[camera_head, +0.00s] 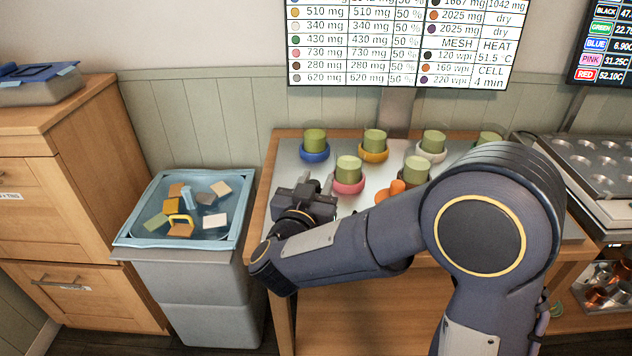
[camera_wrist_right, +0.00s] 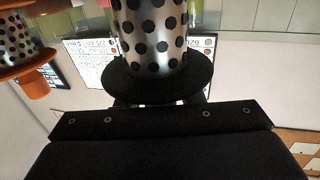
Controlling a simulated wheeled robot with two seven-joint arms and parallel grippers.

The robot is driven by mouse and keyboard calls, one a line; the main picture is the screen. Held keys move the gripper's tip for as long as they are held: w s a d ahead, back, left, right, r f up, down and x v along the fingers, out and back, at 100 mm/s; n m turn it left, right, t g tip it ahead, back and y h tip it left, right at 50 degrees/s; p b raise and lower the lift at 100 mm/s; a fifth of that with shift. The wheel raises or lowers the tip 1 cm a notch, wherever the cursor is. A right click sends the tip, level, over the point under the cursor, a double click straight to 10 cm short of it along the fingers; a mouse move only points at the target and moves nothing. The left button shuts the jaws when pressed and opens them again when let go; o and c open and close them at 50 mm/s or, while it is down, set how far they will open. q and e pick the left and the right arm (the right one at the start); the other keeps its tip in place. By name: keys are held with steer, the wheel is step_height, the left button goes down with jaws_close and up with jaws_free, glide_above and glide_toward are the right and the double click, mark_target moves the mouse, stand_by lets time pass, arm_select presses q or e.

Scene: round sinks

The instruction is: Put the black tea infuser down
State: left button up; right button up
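The black tea infuser (camera_wrist_right: 155,45) is close up in the right wrist view, which looks upside down. It has a perforated metal cylinder and a black flange (camera_wrist_right: 155,82). My right gripper (camera_head: 318,186) is over the left part of the metal tray in the head view, beside the pink-ringed cup (camera_head: 348,170). It appears shut on the infuser's top, on the far side of the flange from the cylinder. The fingertips are mostly hidden by the flange, and the cylinder's lower end is out of frame. In the head view I cannot make out the infuser. My left gripper is not in view.
An orange infuser (camera_head: 390,192) stands right of the gripper, also in the wrist view (camera_wrist_right: 20,62). Several green cups in coloured rings stand on the tray behind, including blue (camera_head: 314,152) and yellow (camera_head: 373,153). A bin (camera_head: 125,232) with blocks is at left.

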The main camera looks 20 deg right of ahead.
steer(key=shift+o, duration=1)
steer(key=shift+r, duration=0.25)
steer(key=v, duration=1.2)
steer(key=shift+p, duration=0.4)
steer(key=shift+f, duration=0.15)
